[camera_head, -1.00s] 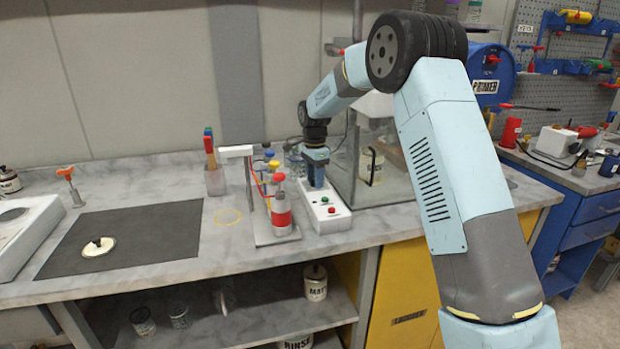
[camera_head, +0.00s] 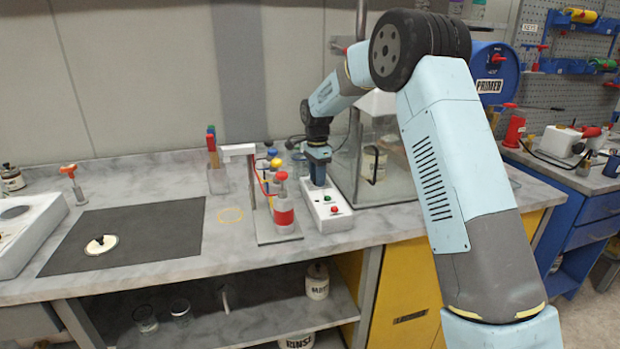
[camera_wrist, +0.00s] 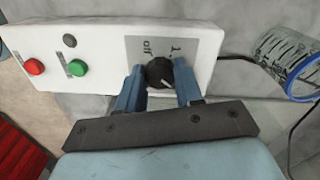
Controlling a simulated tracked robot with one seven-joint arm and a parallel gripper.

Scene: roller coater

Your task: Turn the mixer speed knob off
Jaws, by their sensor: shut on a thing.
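The black mixer speed knob (camera_wrist: 158,73) sits on a grey plate marked "off" and "1" on the white control box (camera_wrist: 95,38). My gripper (camera_wrist: 160,80) is shut on the knob, with one blue finger on each side of it. A light pointer line on the knob is partly visible, and its lower part is close to the fingers. In the head view my gripper (camera_head: 318,180) points down onto the far end of the white control box (camera_head: 330,219), and the knob is hidden there.
A green button (camera_wrist: 77,68) and a red button (camera_wrist: 34,67) sit on the same box. A glass enclosure (camera_head: 395,180) stands close on the right. The dark mat (camera_head: 130,240) is mostly clear.

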